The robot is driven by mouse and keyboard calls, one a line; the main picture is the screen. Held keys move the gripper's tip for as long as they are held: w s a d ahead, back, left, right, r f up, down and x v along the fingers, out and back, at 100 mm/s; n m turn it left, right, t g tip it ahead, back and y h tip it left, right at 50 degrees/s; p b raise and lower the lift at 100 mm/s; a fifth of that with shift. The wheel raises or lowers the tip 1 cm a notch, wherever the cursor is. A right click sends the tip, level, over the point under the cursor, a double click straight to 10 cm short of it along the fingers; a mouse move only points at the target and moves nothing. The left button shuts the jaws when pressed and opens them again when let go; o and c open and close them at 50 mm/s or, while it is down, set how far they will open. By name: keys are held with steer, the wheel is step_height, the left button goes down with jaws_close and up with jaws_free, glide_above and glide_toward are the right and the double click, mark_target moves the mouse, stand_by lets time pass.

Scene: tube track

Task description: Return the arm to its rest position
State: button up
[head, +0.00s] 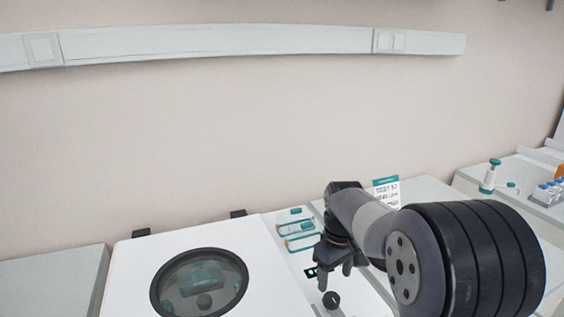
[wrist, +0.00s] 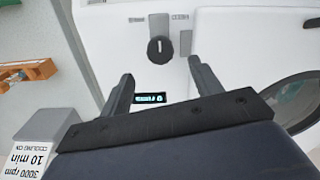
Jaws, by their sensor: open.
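My arm reaches in from the lower right of the head view, with its large dark joint nearest the camera. My gripper (head: 337,279) is above the right part of a white centrifuge (head: 135,272), close to its control panel. In the wrist view my gripper (wrist: 163,76) has its two dark fingers spread apart with nothing between them. Beyond the fingertips are a black knob (wrist: 160,50) and a small lit display (wrist: 150,99) on the panel. The knob also shows in the head view (head: 331,300), just below my gripper. The fingers appear apart from the knob.
The centrifuge's round lid window (head: 199,283) is at left. Teal-and-orange items (head: 299,235) lie behind the panel. A printed sign (head: 386,191) stands behind my arm. A side bench at right holds a teal-topped device (head: 490,176) and a tube rack (head: 548,192).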

mark_target(332, 297)
step_height(332, 297, down, 7)
steer(key=shift+f, duration=0.1)
stand_by(0.5)
